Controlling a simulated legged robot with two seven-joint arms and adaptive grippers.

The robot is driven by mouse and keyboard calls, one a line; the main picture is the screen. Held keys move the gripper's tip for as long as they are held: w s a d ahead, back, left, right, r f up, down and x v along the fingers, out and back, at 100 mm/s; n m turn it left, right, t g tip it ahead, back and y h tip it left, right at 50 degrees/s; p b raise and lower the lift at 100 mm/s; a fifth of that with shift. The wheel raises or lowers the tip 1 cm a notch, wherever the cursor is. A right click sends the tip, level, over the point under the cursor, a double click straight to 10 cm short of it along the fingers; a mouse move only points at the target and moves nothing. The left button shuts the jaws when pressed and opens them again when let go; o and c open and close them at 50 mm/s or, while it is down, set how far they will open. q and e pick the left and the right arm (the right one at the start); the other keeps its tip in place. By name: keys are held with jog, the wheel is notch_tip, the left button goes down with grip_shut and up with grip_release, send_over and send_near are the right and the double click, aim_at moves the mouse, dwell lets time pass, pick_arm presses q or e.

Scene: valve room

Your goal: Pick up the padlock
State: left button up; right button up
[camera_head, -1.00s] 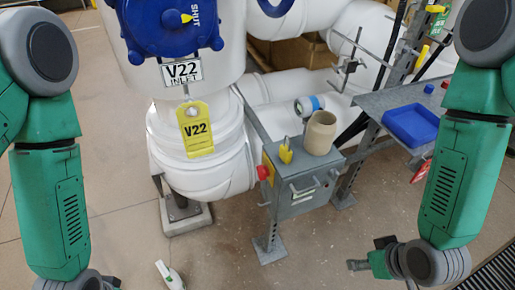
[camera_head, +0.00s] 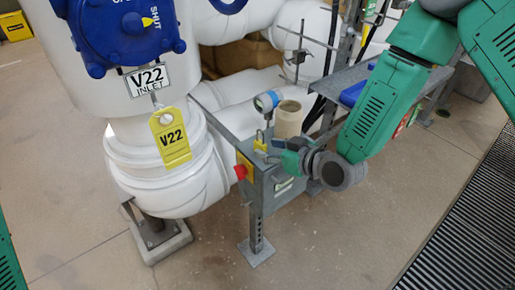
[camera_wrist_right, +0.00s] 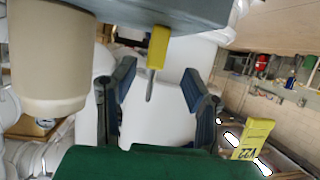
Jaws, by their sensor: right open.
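The yellow padlock (camera_head: 261,144) stands on top of the grey box (camera_head: 262,183), beside a beige cup (camera_head: 289,118). In the right wrist view, which looks upside down, the padlock (camera_wrist_right: 158,47) shows its yellow body against the box and its thin grey shackle pointing away from it. My right gripper (camera_head: 283,148) is at the padlock, partly overlapping it in the head view. In the wrist view its two fingers (camera_wrist_right: 159,90) are apart, with the shackle in line between them and no visible contact. My left gripper is out of view.
A gauge with a blue rim (camera_head: 267,102) stands behind the padlock. A red button (camera_head: 240,172) is on the box's left side. The white V22 pipe (camera_head: 165,175) with its yellow tag (camera_head: 170,138) is at left.

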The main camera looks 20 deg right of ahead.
aim_at(266, 146)
jog(key=x, duration=0.2)
jog(key=b+x, duration=0.1)
jog(key=shift+w+d+f, duration=0.2)
jog(key=shift+w+f, duration=0.15)
jog(key=shift+f, duration=0.05)
jog(key=shift+w+f, duration=0.1)
jog(key=shift+w, duration=0.25)
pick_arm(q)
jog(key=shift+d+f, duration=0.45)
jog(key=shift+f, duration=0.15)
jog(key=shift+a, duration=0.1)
pick_arm(e)
jog(key=shift+a, duration=0.2)
jog(key=shift+a, duration=0.15)
grip_shut()
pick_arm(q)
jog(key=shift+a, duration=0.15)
